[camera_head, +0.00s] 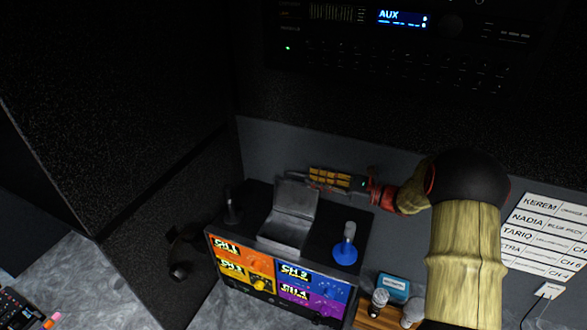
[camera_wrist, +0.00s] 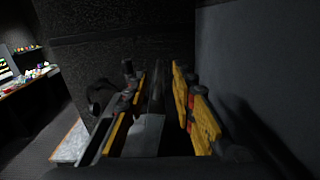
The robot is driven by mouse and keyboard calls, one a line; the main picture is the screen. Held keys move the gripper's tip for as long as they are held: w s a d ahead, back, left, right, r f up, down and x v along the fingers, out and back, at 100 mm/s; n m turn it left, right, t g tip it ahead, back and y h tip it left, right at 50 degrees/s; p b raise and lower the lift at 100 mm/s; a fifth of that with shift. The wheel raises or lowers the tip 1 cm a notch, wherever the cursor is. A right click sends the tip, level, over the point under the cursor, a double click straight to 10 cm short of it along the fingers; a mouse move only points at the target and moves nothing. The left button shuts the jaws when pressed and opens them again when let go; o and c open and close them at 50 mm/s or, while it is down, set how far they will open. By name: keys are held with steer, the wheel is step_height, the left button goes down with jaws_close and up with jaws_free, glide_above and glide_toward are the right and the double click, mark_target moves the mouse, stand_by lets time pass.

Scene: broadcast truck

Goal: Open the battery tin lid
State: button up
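The battery tin (camera_head: 284,234) is a grey metal box on top of the channel unit in the head view. Its lid (camera_head: 296,198) stands raised, nearly upright, at the back edge of the tin, and the inside looks empty. My gripper (camera_head: 300,176) is just behind and above the lid's top edge, with its fingers pointing left. I cannot tell if it touches the lid. In the wrist view, the yellow-sided fingers of my gripper (camera_wrist: 160,78) stand apart, with a grey surface (camera_wrist: 144,136) showing between them, perhaps the lid.
The channel unit (camera_head: 262,262) has coloured front panels. A microphone on a blue base (camera_head: 345,250) stands right of the tin, and a dark one (camera_head: 232,210) left. A wall rises close behind.

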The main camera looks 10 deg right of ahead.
mark_target(288, 172)
steer(key=shift+w+a+r, duration=0.15)
steer(key=shift+w+a, duration=0.05)
steer(key=shift+a, duration=0.25)
steer(key=shift+p+x, duration=0.95)
steer(key=shift+x, duration=2.2)
steer(key=shift+d, duration=0.1)
steer(key=shift+c, duration=0.4)
jaws_close()
